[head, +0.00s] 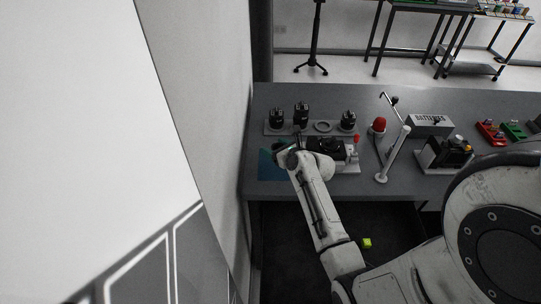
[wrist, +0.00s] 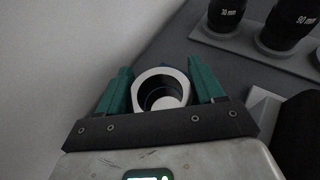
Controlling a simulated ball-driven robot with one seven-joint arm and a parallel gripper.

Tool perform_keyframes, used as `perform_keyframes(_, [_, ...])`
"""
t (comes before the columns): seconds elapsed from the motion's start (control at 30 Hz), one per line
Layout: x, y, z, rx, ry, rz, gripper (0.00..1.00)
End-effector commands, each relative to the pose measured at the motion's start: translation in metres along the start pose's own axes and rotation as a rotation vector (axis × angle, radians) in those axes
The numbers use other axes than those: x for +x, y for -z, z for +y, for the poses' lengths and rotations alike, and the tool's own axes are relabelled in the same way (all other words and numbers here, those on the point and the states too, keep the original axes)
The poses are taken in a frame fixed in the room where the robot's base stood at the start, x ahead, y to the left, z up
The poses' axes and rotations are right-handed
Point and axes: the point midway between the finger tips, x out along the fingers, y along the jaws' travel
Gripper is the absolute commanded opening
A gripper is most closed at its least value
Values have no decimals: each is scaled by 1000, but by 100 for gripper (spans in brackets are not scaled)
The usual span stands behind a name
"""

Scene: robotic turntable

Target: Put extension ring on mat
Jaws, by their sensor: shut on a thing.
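The extension ring (wrist: 160,90) is a short tube with a pale rim, held between the two green fingers of my gripper (wrist: 161,88) in the wrist view. I look down through its opening. In the head view my gripper (head: 284,150) is over the left end of the table, above the blue mat (head: 269,170). My wrist and arm hide part of the mat. I cannot tell in the head view whether the ring touches the mat.
A lens rack (head: 323,127) holds black lenses behind my gripper, with one empty round seat. A black device (head: 326,146) stands close on the right. A red-topped item (head: 378,126) and a white post (head: 393,155) are farther right. A wall borders the table's left edge.

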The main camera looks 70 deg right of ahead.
Motion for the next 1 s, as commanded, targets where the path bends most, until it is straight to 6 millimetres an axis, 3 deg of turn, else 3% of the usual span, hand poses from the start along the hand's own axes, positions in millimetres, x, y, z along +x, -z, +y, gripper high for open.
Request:
perform_keyframes(0.33, [29, 16, 7, 0, -1, 0, 35])
perform_keyframes(0.5, [36, 37, 6, 2, 0, 1, 35])
perform_keyframes(0.97, [40, 46, 6, 0, 0, -1, 35])
perform_keyframes(1.0, [39, 45, 6, 0, 0, -1, 71])
